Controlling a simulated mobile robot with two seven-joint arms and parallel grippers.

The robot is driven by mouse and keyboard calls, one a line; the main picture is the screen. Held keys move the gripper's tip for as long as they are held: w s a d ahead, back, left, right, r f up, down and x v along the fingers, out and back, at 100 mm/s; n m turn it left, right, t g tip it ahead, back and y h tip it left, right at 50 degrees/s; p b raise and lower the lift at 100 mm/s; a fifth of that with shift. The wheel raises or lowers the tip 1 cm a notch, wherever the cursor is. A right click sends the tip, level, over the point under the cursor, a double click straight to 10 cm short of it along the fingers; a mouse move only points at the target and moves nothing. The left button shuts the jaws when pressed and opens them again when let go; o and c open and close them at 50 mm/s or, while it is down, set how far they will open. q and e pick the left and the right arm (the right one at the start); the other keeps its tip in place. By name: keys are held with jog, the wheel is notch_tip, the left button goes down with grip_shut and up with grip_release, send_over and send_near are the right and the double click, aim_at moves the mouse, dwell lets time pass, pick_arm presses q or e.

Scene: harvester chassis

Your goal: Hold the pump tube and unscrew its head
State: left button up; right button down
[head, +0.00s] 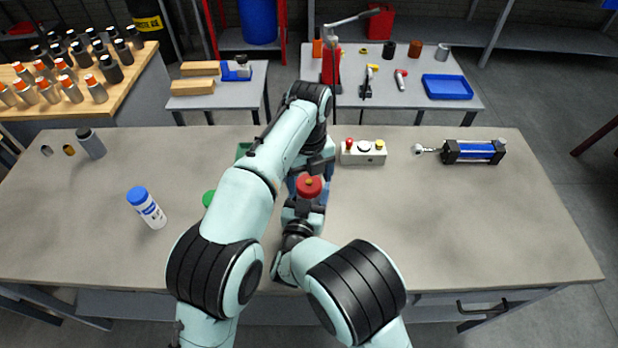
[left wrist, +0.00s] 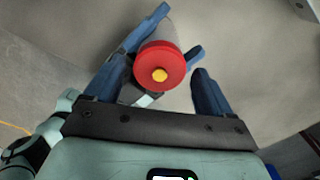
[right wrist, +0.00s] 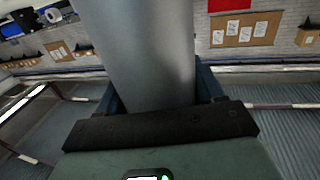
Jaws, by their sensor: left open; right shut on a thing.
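The pump's red head (head: 309,187) faces up near the middle of the workbench. In the left wrist view the red head (left wrist: 172,55) has a yellow centre (left wrist: 160,75), and the grey tube (left wrist: 162,36) runs away behind it. My right gripper (head: 303,208) is shut around the tube, which also fills the gap between its fingers in the right wrist view (right wrist: 150,50). My left gripper (left wrist: 159,68) is open, with one finger on each side of the red head and visible gaps between.
On the workbench (head: 520,220) stand a white bottle with blue cap (head: 147,208), a grey bottle (head: 91,144), a button box (head: 363,152) and a blue cylinder (head: 474,152). Green items (head: 208,198) are partly behind my left arm.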

pick_arm(q)
jog(key=shift+f, duration=0.5)
jog(key=c, duration=1.1)
jog(key=n, duration=0.3)
jog(key=o, duration=1.2)
jog(key=shift+r, duration=0.15)
